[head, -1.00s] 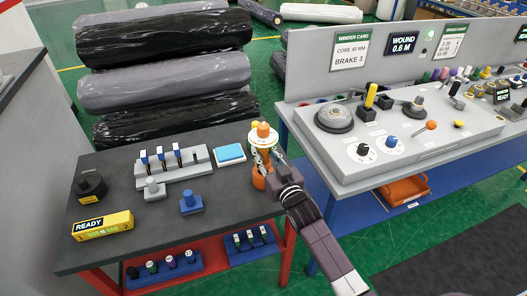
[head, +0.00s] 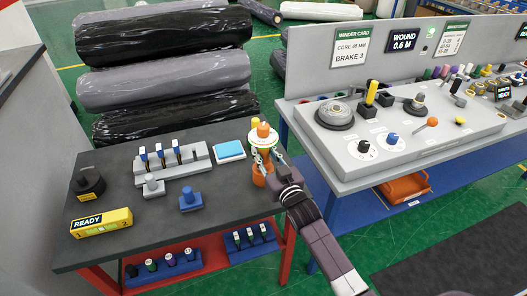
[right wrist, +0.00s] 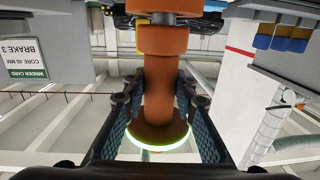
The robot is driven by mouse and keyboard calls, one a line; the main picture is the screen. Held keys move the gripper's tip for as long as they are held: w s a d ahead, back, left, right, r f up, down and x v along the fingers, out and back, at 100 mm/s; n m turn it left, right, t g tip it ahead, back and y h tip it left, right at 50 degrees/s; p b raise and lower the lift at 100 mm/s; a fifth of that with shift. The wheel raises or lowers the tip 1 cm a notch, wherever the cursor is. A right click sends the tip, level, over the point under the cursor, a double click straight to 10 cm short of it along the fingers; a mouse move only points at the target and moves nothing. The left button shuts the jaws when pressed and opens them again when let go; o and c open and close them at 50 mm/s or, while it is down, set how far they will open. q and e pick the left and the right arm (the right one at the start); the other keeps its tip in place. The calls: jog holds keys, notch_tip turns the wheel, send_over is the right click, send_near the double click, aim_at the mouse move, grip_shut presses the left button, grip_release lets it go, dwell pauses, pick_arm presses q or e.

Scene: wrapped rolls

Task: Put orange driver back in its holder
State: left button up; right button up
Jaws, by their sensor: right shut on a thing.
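The orange driver (head: 259,148) stands upright at the right edge of the dark workbench (head: 120,200), with a pale ring near its top. My right gripper (head: 266,163) comes in from the lower right and is shut on it. My left gripper is not in view.
A grey rack (head: 172,164) with blue-topped pieces, a blue pad (head: 230,150), a blue knob (head: 190,200) and a yellow READY box (head: 101,223) are on the bench. A grey control console (head: 400,135) stands close on the right. Wrapped rolls (head: 165,75) lie behind.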

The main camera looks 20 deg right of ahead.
jog(key=shift+f, duration=0.25)
jog(key=o, duration=1.1)
jog(key=shift+s+f, duration=0.1)
jog(key=shift+f, duration=0.25)
jog(key=shift+s+d+r+p, duration=0.15)
jog(key=shift+s+p, duration=0.15)
jog(key=shift+s, duration=0.4)
jog(key=shift+s+a+r+p, duration=0.1)
jog(key=shift+s+p, duration=0.2)
jog(key=shift+s, duration=0.35)
jog(key=s+p, duration=0.1)
jog(key=s, duration=0.3)
jog(key=s+p, duration=0.1)
jog(key=s, duration=0.1)
jog(key=shift+s+d+p, duration=0.1)
jog(key=shift+d+p, duration=0.25)
